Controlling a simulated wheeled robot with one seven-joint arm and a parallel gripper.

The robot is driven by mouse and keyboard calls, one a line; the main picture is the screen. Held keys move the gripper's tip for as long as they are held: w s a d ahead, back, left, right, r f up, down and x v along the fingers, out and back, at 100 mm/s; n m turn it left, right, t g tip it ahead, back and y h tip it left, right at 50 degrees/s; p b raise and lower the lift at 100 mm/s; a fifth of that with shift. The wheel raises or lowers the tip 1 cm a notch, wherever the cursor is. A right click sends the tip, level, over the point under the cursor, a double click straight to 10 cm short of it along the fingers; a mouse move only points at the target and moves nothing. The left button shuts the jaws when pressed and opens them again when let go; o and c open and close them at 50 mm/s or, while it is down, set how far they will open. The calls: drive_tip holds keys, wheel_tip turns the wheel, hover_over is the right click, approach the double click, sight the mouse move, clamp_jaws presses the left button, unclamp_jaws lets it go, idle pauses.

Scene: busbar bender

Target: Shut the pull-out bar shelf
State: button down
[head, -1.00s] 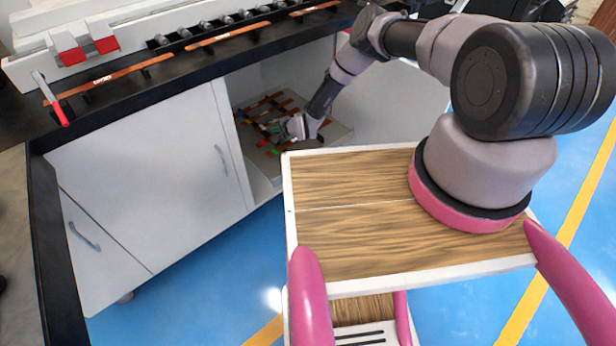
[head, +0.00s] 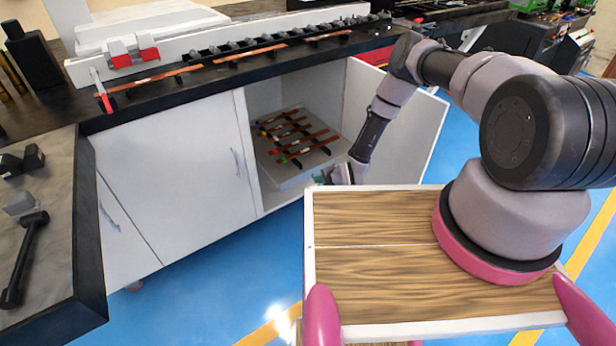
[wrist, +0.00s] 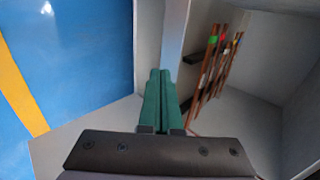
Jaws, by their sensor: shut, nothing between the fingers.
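The pull-out bar shelf (head: 285,177) is a pale tray inside the open cabinet under the bench. Several copper-coloured bars (head: 305,147) with coloured ends lie on it. It sits within the cabinet opening, its front edge near the opening's plane; I cannot tell whether it is fully in. My gripper (head: 330,177) is at the shelf's front right corner in the head view, partly hidden by my own wooden deck. In the wrist view its green fingers (wrist: 160,98) are together and empty, beside the shelf's front edge, with the bars (wrist: 215,65) to their right. Contact cannot be told.
The cabinet door (head: 415,115) stands open to the right of the opening, behind my arm. A closed white door (head: 180,170) is on the left. The black bench top (head: 160,95) overhangs above. Blue floor (head: 240,260) in front is clear.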

sight(303, 175)
drive_tip(key=w+a+f, duration=0.2)
drive_tip(key=w, duration=0.1)
drive_tip(key=w+a+f, duration=0.1)
drive_tip(key=w, duration=0.1)
drive_tip(key=shift+w+a+f, duration=0.1)
drive_tip(key=shift+w+a, duration=0.1)
drive_tip(key=shift+a, duration=0.1)
drive_tip(key=shift+w+a, duration=0.3)
drive_tip(key=shift+w, duration=0.2)
